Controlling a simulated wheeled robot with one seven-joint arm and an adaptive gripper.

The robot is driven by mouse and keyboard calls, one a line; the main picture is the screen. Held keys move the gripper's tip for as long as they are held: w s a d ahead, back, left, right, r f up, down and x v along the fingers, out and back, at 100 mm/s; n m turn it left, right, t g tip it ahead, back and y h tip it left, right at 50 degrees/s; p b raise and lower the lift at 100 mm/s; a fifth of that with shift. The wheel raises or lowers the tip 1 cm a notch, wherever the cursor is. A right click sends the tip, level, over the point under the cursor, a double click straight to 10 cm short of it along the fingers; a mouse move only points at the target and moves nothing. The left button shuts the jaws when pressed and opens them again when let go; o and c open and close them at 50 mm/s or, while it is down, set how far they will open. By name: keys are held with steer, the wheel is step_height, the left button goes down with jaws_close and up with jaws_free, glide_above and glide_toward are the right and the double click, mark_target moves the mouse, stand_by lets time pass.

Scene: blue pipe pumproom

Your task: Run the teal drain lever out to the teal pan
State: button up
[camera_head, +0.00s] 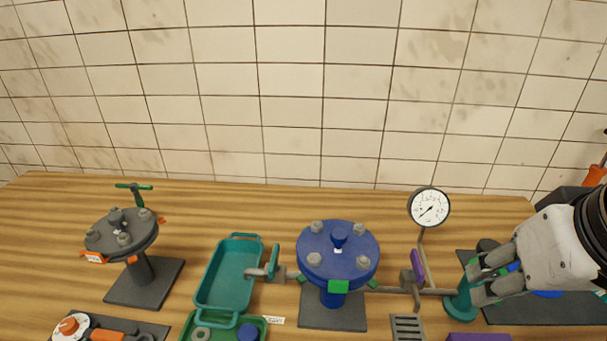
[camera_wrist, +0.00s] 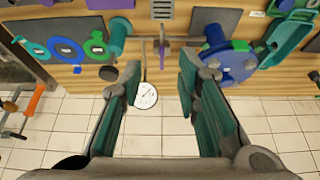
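The teal drain lever (camera_head: 274,259) stands roughly upright on a short grey valve between the teal pan and the blue flanged vessel (camera_head: 338,253). The teal pan (camera_head: 207,291) is a long open tray on the bench, left of the lever; it also shows at the upper right of the wrist view (camera_wrist: 292,40). My gripper (camera_head: 484,279) is at the right of the bench, well to the right of the lever and near a teal post (camera_head: 462,304). In the wrist view my gripper (camera_wrist: 160,78) has its fingers wide apart with nothing between them.
A dial gauge (camera_head: 429,207) and a purple lever (camera_head: 417,265) stand between my gripper and the blue vessel. A grate (camera_head: 408,326) lies in front. A grey flanged stand (camera_head: 122,235) is at left. A green tray (camera_head: 250,325) holds small parts. The tiled wall (camera_head: 330,90) is behind.

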stand_by(0.4)
steer(key=g, duration=0.5)
glide_above(274, 256)
step_height(274, 256, down, 7)
step_height(274, 256, down, 13)
steer(key=shift+p, duration=0.8)
jaws_close()
